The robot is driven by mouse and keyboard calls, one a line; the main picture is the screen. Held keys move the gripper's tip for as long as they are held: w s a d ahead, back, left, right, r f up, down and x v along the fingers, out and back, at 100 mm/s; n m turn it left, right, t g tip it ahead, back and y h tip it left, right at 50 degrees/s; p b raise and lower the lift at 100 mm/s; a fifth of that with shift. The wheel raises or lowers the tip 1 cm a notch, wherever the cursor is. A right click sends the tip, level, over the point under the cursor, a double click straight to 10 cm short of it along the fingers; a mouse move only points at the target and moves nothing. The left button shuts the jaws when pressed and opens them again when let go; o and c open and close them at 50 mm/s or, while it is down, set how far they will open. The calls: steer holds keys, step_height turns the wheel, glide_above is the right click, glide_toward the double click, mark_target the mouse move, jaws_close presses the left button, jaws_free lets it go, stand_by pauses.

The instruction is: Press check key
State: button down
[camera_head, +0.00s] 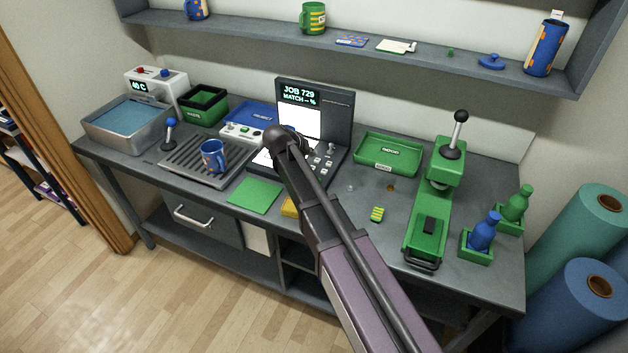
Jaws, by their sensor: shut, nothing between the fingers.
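A dark console (338,108) stands at the back middle of the bench. Its display (299,96) reads "JOB 729" and "MATCH -- %". Several small light keys (327,164) and a little lever sit on its base, right of my wrist. Which one is the check key is too small to read. My arm reaches in from the bottom right, and my gripper (303,148) is shut and empty over the console's base. The wrist and forearm hide most of the gripper and part of the base, so I cannot tell whether the fingertips touch anything.
A blue mug (213,155) stands on a slatted rack left of the console. A green press (430,213) with a tall lever, a green tray (388,154) and bottles (483,231) stand right. A green mat (255,195) lies in front. A shelf (400,58) hangs above.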

steer(key=shift+f+b, duration=4.05)
steer(key=shift+f, duration=0.2)
steer(key=shift+w+f+b, duration=0.1)
steer(key=shift+f+b, duration=0.75)
steer(key=shift+b, duration=0.05)
steer(key=shift+r, duration=0.1)
steer(key=shift+r+p, duration=0.8)
steer(key=shift+p, duration=0.15)
step_height(320, 180, up, 5)
steer(key=p, duration=0.5)
stand_by(0.6)
